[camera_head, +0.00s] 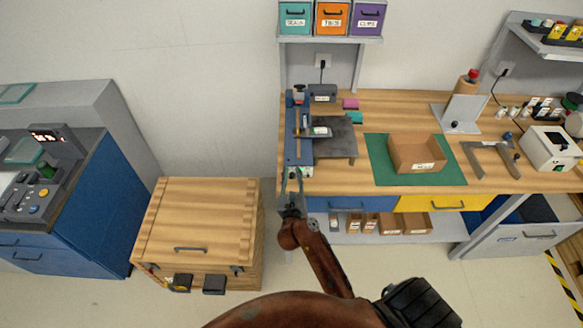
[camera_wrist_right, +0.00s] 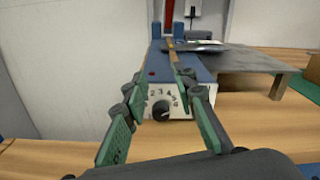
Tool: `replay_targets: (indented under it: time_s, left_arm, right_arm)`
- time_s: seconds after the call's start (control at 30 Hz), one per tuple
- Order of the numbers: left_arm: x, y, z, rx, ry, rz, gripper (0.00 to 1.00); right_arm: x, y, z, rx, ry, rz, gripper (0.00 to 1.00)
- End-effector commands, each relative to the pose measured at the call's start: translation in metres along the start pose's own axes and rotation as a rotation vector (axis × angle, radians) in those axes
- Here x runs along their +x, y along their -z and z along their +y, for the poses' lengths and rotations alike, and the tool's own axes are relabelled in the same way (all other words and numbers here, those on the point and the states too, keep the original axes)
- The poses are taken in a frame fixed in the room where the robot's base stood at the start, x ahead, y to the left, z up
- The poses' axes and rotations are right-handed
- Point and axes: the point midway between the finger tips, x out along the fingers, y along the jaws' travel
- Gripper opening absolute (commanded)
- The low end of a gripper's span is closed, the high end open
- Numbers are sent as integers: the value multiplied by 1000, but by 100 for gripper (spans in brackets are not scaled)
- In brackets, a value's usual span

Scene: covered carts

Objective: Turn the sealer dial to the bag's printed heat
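The blue sealer (camera_head: 299,146) stands at the left end of the wooden bench. Its front carries a white panel with a black dial (camera_wrist_right: 161,110) ringed by numbers; 2 to 5 are readable. I cannot tell where the dial points. A small dark item with a white label (camera_head: 320,131), perhaps the bag, lies beside the sealer's arm; its print is too small to read. My right gripper (camera_head: 291,176) is open before the sealer's front. In the right wrist view its green-padded fingers (camera_wrist_right: 160,84) stand either side of the dial, with visible gaps. My left gripper is out of view.
A grey stand (camera_head: 336,138) adjoins the sealer on the right. A cardboard box (camera_head: 416,153) sits on a green mat (camera_head: 380,171). A wooden crate (camera_head: 198,222) stands below left of the bench. Bare bench top lies between stand and mat.

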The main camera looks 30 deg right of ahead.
Motion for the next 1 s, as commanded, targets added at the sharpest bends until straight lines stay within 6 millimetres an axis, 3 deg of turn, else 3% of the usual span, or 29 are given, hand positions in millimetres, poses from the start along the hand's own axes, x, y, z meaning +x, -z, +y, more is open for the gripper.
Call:
replay_targets:
  time_s: [0.1,0.27,0.87,1.0]
  left_arm:
    - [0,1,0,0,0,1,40]
    - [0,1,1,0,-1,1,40]
    - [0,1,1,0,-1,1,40]
    - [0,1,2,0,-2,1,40]
  right_arm:
    - [0,-22,-5,1,-1,-4,26]
    - [0,-38,-10,0,0,-2,26]
    - [0,-42,-11,-2,0,0,26]
    - [-3,-56,-16,-73,0,-75,26]
